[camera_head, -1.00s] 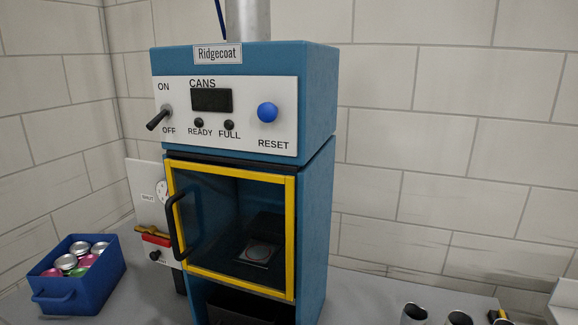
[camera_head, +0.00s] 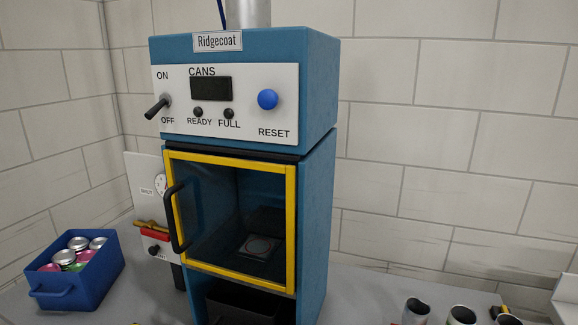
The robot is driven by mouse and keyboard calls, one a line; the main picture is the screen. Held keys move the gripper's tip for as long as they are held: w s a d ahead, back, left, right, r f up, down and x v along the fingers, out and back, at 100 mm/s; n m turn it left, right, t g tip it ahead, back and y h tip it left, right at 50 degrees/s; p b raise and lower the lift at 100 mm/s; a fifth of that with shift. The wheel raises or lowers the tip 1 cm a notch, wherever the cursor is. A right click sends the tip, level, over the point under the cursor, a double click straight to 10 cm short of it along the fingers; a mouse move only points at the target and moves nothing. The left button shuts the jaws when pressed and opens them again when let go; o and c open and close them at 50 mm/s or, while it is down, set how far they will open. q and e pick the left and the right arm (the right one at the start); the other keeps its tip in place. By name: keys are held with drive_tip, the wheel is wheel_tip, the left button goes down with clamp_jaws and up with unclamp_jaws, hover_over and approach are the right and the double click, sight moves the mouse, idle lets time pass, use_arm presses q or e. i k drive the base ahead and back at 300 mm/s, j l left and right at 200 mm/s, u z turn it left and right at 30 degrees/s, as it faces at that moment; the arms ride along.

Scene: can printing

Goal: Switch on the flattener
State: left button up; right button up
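The flattener is a blue machine (camera_head: 316,200) labelled Ridgecoat, standing on the counter in the head view. Its white control panel (camera_head: 225,118) carries a dark toggle switch (camera_head: 157,107) at the left, between the words ON and OFF. The lever points down and to the left, towards OFF. The CANS display (camera_head: 211,88) is dark, as are the READY lamp (camera_head: 198,112) and the FULL lamp (camera_head: 229,114). A blue RESET knob (camera_head: 267,99) is at the right. The yellow-framed door (camera_head: 291,228) is shut. Neither of my grippers is in view.
A blue crate (camera_head: 84,287) of cans stands at the left. A side panel with a gauge (camera_head: 160,184) and a brass and red valve handle (camera_head: 153,225) is beside the machine. Open cans (camera_head: 416,312) stand at the lower right. The front of the switch is unobstructed.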

sight(165, 100)
drive_tip(key=j+z, duration=0.1)
drive_tip(key=z, duration=0.5)
drive_tip(key=k+j+z, duration=0.3)
drive_tip(key=j+z, duration=0.2)
drive_tip(key=k+j+z, duration=0.55)
drive_tip(key=k+j, duration=0.5)
drive_tip(key=k, duration=0.35)
drive_tip(key=j+z, duration=0.05)
